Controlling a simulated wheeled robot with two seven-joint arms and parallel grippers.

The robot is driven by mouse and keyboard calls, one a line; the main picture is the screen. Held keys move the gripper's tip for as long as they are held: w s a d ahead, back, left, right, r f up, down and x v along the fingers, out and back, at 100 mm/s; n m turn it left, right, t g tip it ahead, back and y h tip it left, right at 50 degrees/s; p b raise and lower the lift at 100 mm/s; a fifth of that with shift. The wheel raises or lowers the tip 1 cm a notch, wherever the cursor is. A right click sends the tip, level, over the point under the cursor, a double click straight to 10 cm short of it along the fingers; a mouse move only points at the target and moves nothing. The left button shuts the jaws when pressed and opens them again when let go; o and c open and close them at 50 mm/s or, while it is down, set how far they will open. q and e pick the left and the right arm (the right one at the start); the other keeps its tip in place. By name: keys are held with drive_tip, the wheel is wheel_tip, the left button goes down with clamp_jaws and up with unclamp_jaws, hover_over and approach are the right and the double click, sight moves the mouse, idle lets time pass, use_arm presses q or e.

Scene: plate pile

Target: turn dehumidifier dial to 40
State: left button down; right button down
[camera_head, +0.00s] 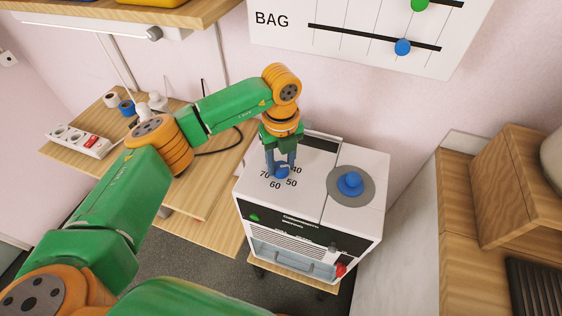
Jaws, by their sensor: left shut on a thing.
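The dehumidifier (310,215) is a white box with a dark front panel and numbers printed on its top. My right gripper is not in view.
A second blue knob (350,184) on a grey disc sits on the right of the top. A white panel with sliders (370,35) hangs on the wall behind. A wooden shelf with a power strip (78,141) is at left, and wooden cabinets (515,190) are at right.

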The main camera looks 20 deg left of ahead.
sight(281, 166)
use_arm(q)
drive_tip(key=shift+n, duration=0.3)
drive_tip(key=shift+c, duration=1.8)
unclamp_jaws()
wheel_tip(281, 166, up, 6)
drive_tip(key=shift+r+b, duration=0.1)
drive_tip(key=shift+b, duration=0.85)
drive_tip(key=shift+r, duration=0.45)
